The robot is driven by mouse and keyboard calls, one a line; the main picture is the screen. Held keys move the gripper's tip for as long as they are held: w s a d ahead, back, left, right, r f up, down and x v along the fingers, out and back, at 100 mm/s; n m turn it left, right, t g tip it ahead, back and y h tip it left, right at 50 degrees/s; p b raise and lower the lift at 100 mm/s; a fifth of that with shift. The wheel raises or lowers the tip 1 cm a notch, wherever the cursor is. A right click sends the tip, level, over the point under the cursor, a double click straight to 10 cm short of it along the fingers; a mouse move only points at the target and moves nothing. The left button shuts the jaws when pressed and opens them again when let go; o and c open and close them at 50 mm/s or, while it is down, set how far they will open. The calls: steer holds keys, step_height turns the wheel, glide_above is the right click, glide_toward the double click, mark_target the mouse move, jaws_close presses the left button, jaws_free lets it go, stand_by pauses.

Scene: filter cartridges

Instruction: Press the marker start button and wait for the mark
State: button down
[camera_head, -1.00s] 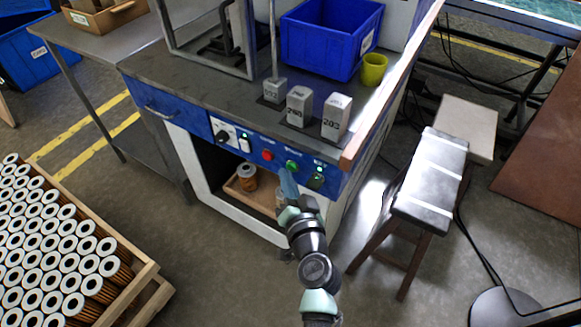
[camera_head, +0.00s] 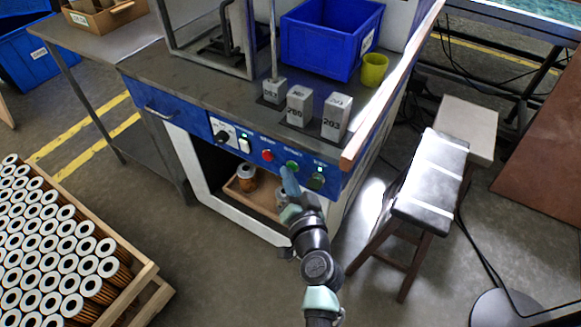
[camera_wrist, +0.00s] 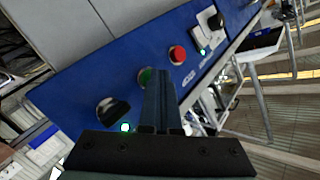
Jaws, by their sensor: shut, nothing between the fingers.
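The blue control panel carries a green button (camera_head: 292,165), which I take as the start button; its label is too small to read. My gripper (camera_head: 287,169) is shut and empty, its blue fingertips right at the green button in the head view. In the wrist view, the closed fingers (camera_wrist: 158,78) point at the panel and partly cover the green button (camera_wrist: 145,74). I cannot tell whether they touch it or whether it is pressed in. A filter cartridge (camera_head: 246,178) stands in the tray (camera_head: 240,197) inside the opening below the panel.
A red button (camera_head: 267,156) sits left of the green one, a dark knob (camera_head: 317,181) to its right. Several grey blocks (camera_head: 299,108) and a blue bin (camera_head: 325,45) stand on the bench above. A crate of cartridges (camera_head: 125,305) is at lower left, a stool (camera_head: 436,175) at right.

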steer(key=shift+s, duration=0.15)
steer(key=shift+s+a, duration=0.4)
steer(key=shift+s, duration=0.1)
steer(key=shift+a, duration=0.1)
steer(key=s+a, duration=0.1)
steer(key=s, duration=0.1)
steer(key=s+a+p, duration=0.1)
steer(key=s, duration=0.1)
steer(key=shift+a, duration=0.4)
stand_by(0.6)
